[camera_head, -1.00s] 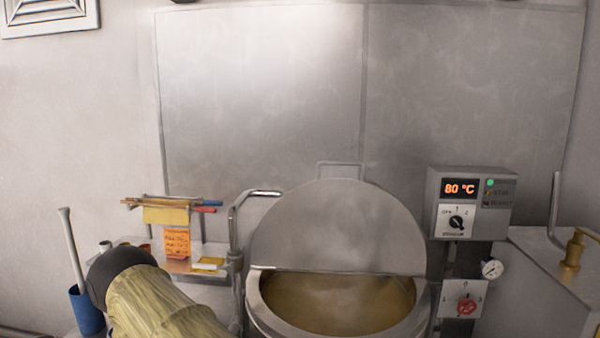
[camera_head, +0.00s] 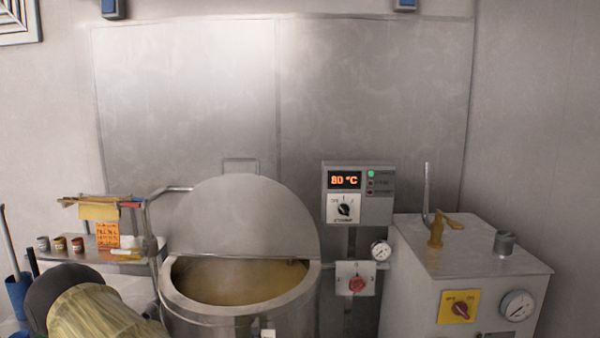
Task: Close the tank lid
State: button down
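The steel tank (camera_head: 243,314) stands low in the middle-left of the view, with yellowish-brown contents showing inside. Its round lid (camera_head: 242,220) is raised at the back of the rim, standing near upright, with a wire handle (camera_head: 240,163) at its top edge. Part of my arm, in a yellowish covering with a dark joint, shows at the lower left, left of the tank. My gripper is not in the frame.
A white machine (camera_head: 475,263) stands further right. A shelf (camera_head: 128,257) with small cups is left. A bent pipe (camera_head: 160,191) runs beside the lid.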

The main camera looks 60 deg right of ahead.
aim_at(306, 242)
jog(key=k, duration=0.35)
jog(key=z, duration=0.7)
